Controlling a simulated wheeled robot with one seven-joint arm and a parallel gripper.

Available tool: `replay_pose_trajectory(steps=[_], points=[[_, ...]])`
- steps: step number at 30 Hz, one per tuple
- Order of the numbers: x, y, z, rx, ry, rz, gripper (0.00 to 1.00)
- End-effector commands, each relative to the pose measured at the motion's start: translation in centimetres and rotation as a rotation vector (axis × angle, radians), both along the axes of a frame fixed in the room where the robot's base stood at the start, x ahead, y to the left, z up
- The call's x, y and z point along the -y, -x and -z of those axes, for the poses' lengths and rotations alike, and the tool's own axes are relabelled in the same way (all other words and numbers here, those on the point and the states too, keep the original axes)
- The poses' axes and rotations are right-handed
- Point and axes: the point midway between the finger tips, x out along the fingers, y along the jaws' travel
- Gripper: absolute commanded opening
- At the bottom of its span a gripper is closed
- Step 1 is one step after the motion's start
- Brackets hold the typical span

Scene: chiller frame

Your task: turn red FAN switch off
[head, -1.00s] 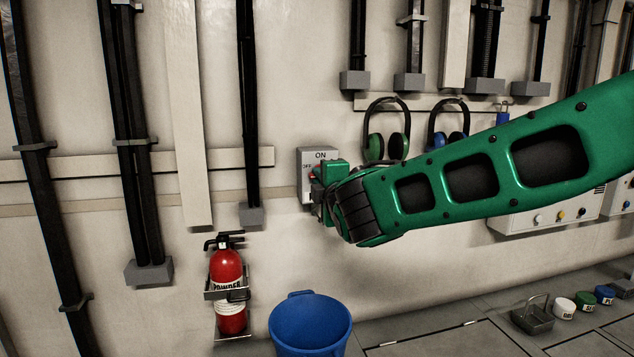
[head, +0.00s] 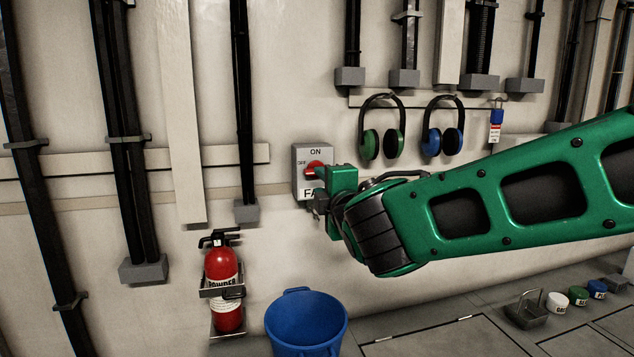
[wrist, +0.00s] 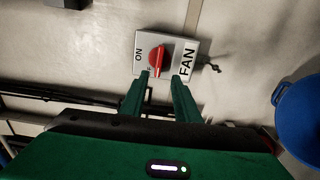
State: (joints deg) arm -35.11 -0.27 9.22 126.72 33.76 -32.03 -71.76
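The FAN switch is a grey plate (head: 299,157) on the wall, with ON at its top and OFF at its left. Its red knob (head: 314,168) lies about level, with one end toward OFF. In the head view my gripper (head: 322,207) is just right of and below the knob.
A red fire extinguisher (head: 222,285) hangs at lower left, and a blue bucket (head: 307,325) stands below the switch. Green earmuffs (head: 381,143) and blue earmuffs (head: 443,140) hang to the right. The wall left of the plate carries pipes and a rail.

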Motion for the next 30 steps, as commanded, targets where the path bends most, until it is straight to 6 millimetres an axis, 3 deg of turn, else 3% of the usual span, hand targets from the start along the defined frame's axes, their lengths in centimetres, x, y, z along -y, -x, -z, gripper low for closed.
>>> replay_pose_trajectory(steps=[3, 9, 22, 26, 30], points=[[0.5, 1.9, 0.0, 0.000, 0.002, -0.001, 0.29], [1.0, 3.4, 0.1, -0.002, 0.002, 0.000, 0.29], [1.7, 3.4, 0.3, -0.014, -0.006, 0.012, 0.29], [5.5, 2.6, 1.8, -0.095, -0.054, 0.085, 0.29], [13.2, 2.0, 5.0, -0.260, -0.172, 0.244, 0.29]])
